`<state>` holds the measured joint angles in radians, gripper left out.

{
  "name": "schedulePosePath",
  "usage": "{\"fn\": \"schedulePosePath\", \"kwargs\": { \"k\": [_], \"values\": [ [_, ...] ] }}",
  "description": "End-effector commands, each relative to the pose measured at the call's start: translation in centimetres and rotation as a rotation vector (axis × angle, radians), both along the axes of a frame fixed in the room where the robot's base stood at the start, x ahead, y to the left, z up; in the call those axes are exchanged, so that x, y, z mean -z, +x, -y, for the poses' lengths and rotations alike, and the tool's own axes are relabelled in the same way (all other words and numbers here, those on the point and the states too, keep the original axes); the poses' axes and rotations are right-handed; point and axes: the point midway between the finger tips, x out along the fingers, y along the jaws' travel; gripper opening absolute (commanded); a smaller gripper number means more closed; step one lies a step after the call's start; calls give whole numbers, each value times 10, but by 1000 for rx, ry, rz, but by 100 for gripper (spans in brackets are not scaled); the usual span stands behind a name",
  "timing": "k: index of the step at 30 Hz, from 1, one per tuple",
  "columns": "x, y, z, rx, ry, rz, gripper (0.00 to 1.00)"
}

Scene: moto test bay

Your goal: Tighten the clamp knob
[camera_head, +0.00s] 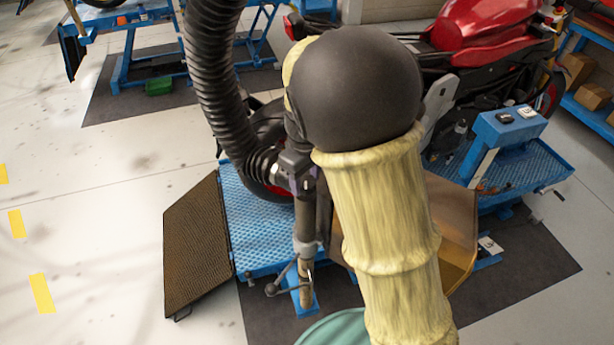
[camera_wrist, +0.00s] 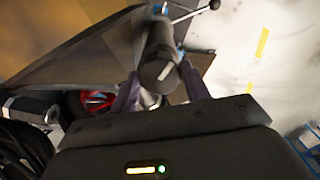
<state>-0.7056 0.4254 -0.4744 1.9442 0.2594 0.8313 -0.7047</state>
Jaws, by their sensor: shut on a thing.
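My gripper (camera_head: 297,178) is at the upper part of an upright post (camera_head: 305,232) beside the lift, below the end of a ribbed black hose. In the wrist view its two purple-grey fingers (camera_wrist: 160,88) stand on either side of a dark round piece with a white stripe on its end, which looks like the clamp knob (camera_wrist: 158,70). The fingers are shut on it. The exact contact is blurred and partly hidden by the gripper body. In the head view my arm and gripper hide the knob.
A ball-ended bar (camera_head: 278,287) sticks out low on the post. A ribbed black hose (camera_head: 212,85) hangs close to my gripper. The blue lift (camera_head: 250,225) with its dark ramp (camera_head: 195,245) and a red motorcycle (camera_head: 485,32) are near.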

Motion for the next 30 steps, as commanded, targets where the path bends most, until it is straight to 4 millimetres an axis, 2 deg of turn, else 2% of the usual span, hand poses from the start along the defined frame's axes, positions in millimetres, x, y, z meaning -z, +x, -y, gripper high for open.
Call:
{"fn": "schedulePosePath", "kwargs": {
  "k": [9, 19, 20, 23, 30],
  "values": [
    [-1, 1, 1, 191, -1, 1, 24],
    [0, 1, 1, 208, -1, 2, 24],
    [0, 1, 1, 208, -1, 2, 50],
    [0, 1, 1, 208, -1, 2, 68],
    [0, 1, 0, 207, -1, 1, 68]
  ]
}}
